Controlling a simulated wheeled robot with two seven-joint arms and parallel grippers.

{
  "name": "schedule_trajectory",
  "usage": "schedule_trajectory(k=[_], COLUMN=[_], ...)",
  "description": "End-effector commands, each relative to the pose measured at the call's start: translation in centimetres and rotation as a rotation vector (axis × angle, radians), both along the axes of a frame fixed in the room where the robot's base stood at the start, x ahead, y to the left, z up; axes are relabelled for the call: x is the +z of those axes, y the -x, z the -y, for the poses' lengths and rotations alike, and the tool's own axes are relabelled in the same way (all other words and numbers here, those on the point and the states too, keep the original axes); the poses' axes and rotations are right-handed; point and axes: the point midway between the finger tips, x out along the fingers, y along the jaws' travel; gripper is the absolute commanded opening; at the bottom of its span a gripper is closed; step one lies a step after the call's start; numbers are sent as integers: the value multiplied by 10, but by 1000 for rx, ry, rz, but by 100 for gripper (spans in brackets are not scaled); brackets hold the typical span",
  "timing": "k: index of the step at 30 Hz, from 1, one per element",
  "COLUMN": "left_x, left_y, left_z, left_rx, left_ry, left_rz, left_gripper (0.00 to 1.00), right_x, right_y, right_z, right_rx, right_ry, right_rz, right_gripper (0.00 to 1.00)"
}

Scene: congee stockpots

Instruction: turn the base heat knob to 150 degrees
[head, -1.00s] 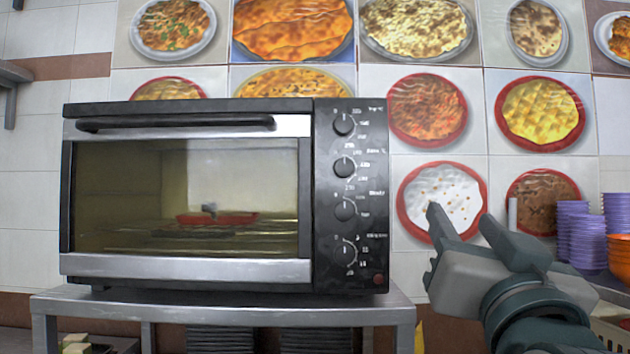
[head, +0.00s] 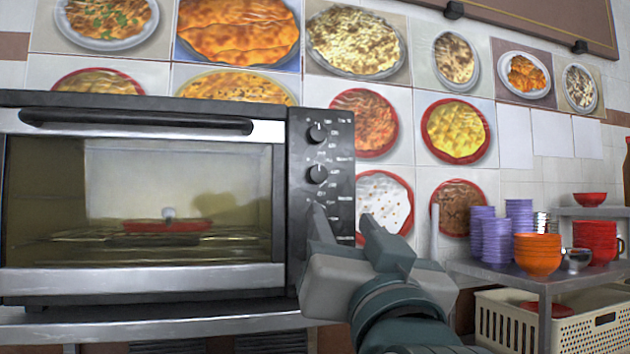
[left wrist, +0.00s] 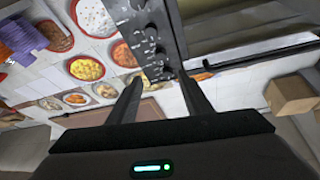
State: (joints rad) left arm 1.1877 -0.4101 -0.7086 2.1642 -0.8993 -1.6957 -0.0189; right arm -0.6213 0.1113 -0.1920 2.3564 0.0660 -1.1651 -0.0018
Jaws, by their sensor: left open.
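The black and steel oven (head: 140,198) stands on the left in the head view, door closed. Its control panel (head: 341,173) has a column of round knobs. The top knob (head: 317,132) and second knob (head: 317,173) show; the lower ones are hidden behind my left gripper. The labels are too blurred to read which is base heat. My left gripper (head: 342,212) is open and empty in front of the lower panel. In the left wrist view, the panel (left wrist: 138,32) and knobs lie beyond and between the open fingers (left wrist: 158,78). My right gripper is out of view.
The oven rests on a steel table (head: 200,328). At right, a side table (head: 490,271) holds purple stacks (head: 483,233) and orange bowls (head: 538,255). A cream crate (head: 545,320) is below. Food pictures cover the wall.

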Motion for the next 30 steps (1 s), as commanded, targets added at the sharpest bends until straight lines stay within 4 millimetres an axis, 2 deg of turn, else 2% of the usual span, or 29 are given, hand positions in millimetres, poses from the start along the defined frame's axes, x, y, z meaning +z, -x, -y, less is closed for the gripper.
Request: schedule_trajectory(k=[8,14,30], left_x=[2,8,43], left_y=[-4,-20,-104], left_z=[-1,-4,-19], left_rx=[0,3,1], left_ry=[0,0,1], left_rz=[0,-2,-2], left_gripper=[45,45,45], right_x=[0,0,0], right_y=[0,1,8], right_z=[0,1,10], right_rx=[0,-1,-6], right_ry=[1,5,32], right_rz=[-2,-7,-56], right_gripper=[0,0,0])
